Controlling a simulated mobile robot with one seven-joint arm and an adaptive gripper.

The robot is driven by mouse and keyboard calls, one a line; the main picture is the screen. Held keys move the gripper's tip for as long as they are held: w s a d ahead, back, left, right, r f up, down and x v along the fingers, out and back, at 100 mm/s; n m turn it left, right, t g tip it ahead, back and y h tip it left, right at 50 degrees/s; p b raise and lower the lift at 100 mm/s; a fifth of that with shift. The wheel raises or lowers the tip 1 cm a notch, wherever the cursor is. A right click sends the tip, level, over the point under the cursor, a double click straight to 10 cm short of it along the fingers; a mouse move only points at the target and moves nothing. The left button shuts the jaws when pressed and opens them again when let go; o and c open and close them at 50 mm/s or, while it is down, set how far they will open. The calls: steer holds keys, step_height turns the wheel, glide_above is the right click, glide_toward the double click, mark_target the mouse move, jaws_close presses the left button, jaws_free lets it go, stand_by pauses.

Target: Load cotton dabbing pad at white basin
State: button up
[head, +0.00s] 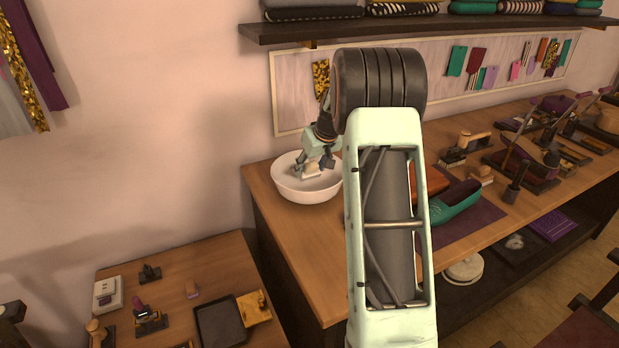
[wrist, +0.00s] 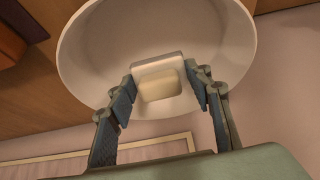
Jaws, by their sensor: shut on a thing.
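The white basin (head: 308,193) stands on the left end of the wooden workbench in the head view. In the wrist view the basin (wrist: 90,65) fills the upper middle. My gripper (head: 308,170) reaches down into the basin. It is shut on the cotton dabbing pad, a pale block with a whitish back (wrist: 160,83), which sits between the two fingers in the wrist view (wrist: 165,92). The pad is over the inside of the basin; I cannot tell whether it touches the bottom. In the head view the pad is a small pale patch (head: 311,171) at the fingertips.
On the bench (head: 278,232), right of my arm, lie a green shoe (head: 455,204) and several tools. A lower table (head: 225,262) at the left holds a dark tray (head: 220,325) and small tools. A shelf (head: 440,27) with folded cloth hangs above.

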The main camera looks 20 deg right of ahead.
mark_target(311, 163)
steer(key=shift+r+p, duration=1.75)
steer(key=shift+r, duration=1.75)
steer(key=shift+r+p, duration=1.1)
steer(key=shift+r, duration=0.85)
